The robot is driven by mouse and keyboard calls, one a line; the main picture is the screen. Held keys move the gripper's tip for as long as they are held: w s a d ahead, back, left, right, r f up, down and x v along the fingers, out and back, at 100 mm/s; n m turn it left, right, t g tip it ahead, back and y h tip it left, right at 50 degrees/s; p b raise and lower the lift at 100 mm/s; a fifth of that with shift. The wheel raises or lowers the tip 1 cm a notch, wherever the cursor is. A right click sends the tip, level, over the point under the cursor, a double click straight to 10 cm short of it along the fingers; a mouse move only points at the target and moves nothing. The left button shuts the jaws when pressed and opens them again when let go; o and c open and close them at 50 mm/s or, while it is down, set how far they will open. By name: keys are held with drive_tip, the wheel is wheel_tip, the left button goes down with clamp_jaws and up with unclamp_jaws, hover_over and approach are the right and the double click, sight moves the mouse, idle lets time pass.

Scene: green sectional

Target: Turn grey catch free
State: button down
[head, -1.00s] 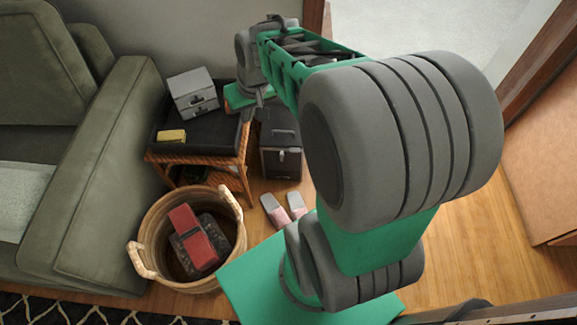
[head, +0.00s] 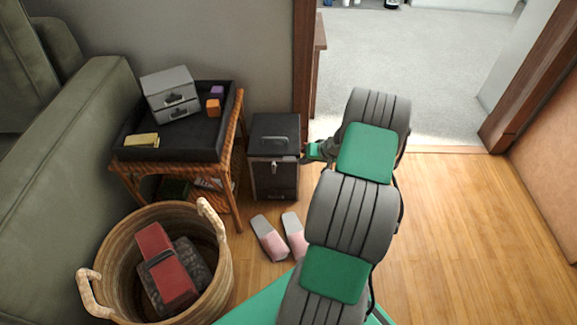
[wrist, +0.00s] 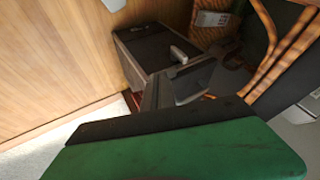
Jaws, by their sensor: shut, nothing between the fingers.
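The dark box (head: 275,185) stands on the floor beside the wicker table, its lid with a grey handle (head: 274,139) down. A small grey catch (head: 274,166) shows on its front. My gripper (head: 304,159) is at the box's right side, near the front top corner, shut and empty. I cannot tell whether it touches the box. In the wrist view the dark box (wrist: 140,42) lies beyond my gripper (wrist: 182,82), whose fingers hide part of it. A light grey piece (wrist: 179,54) shows there; I cannot tell if it is the catch or the handle.
The wicker table (head: 238,125) holds a grey drawer unit (head: 170,95), a yellow block (head: 141,140) and small purple (head: 217,92) and orange (head: 213,107) blocks. A basket (head: 215,265) and slippers (head: 268,238) are in front. The wood floor (head: 460,230) at right is clear.

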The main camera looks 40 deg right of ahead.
sight(274, 166)
drive_tip(key=w+a+f+b, duration=0.4)
drive_tip(key=w+f+b, duration=0.1)
drive_tip(key=w+f, duration=0.2)
drive_tip(key=shift+w+a+f, duration=0.3)
drive_tip(key=shift+w+a, duration=0.05)
drive_tip(key=shift+w, duration=0.1)
drive_tip(key=shift+r, duration=0.1)
drive_tip(key=shift+w+a+g+h, duration=0.1)
drive_tip(key=shift+g+h, duration=0.2)
